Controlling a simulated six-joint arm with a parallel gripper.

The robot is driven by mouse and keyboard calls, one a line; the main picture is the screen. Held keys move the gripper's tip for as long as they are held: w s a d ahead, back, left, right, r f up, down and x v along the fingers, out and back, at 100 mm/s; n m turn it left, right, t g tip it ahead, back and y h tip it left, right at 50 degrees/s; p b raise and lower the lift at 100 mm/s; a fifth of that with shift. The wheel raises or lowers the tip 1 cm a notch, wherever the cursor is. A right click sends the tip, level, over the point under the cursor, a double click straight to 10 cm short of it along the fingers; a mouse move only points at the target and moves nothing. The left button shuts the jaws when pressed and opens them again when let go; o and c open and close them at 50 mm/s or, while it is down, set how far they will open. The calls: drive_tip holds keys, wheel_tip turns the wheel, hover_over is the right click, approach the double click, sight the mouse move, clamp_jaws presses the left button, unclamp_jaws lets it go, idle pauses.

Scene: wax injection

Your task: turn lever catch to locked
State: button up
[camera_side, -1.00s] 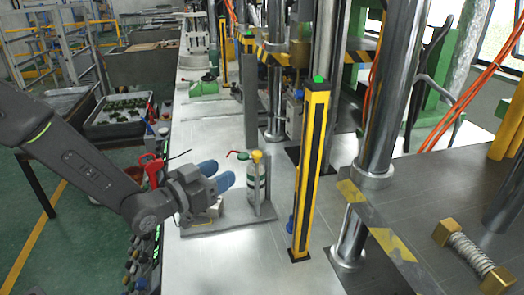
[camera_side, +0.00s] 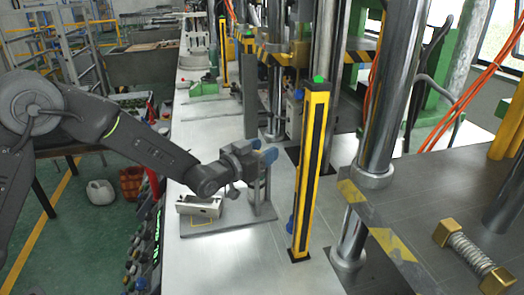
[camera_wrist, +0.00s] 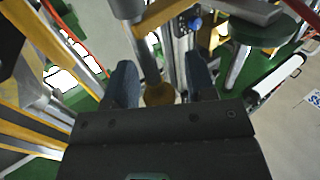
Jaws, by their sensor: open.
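My gripper (camera_side: 266,152) is over the grey base plate (camera_side: 225,227) on the bench, at the top of the upright fixture (camera_side: 266,198). Its two blue fingers are apart. In the wrist view, my gripper (camera_wrist: 162,85) has a round brownish-gold top (camera_wrist: 160,95) between its fingers, with a gap visible on each side. I cannot tell whether a finger touches it. The gripper hides the yellow top and red lever of the fixture in the side view. I cannot make out the lever catch or its position.
A pale block (camera_side: 200,206) sits on the left of the base plate. A yellow-and-black post (camera_side: 312,170) stands close to the right, with a steel column (camera_side: 350,235) beyond it. The bench front (camera_side: 215,265) is clear.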

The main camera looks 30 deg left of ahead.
drive_tip(key=shift+c, duration=0.4)
drive_tip(key=c, duration=0.8)
drive_tip(key=shift+y, duration=0.3)
drive_tip(key=shift+a+n+t+y, duration=0.2)
drive_tip(key=shift+n+t+y, duration=0.1)
drive_tip(key=shift+n+y, duration=1.5)
drive_tip(key=shift+m+y, duration=0.3)
drive_tip(key=o, duration=0.9)
